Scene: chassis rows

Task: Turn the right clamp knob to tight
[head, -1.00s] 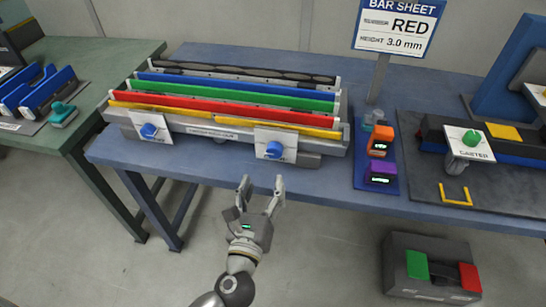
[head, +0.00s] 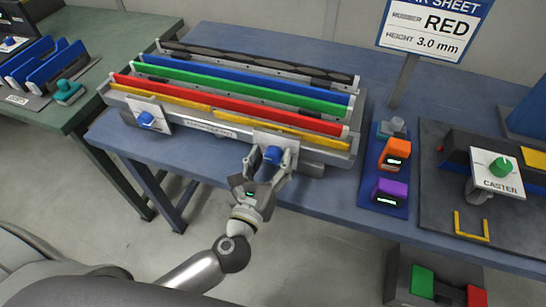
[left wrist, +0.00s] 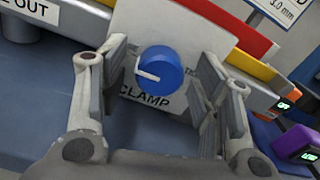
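The right clamp knob (head: 272,154) is blue and sits on a white plate at the front of the bar fixture. It also shows in the left wrist view (left wrist: 165,62), with a white pointer toward the left and "CLAMP" printed below. Lettering right of the knob is partly hidden by a finger. My left gripper (head: 269,163) is open at the plate, one finger on each side of the knob. In the left wrist view (left wrist: 163,80) gaps show between knob and fingers. The left clamp knob (head: 147,118) is blue too. My right gripper is not in view.
The fixture holds a red bar (head: 225,103), with green, blue, black and yellow strips. Right of it lie an orange device (head: 396,150) and a purple device (head: 390,190) on a blue mat. A sign (head: 437,25) reads RED, 3.0 mm.

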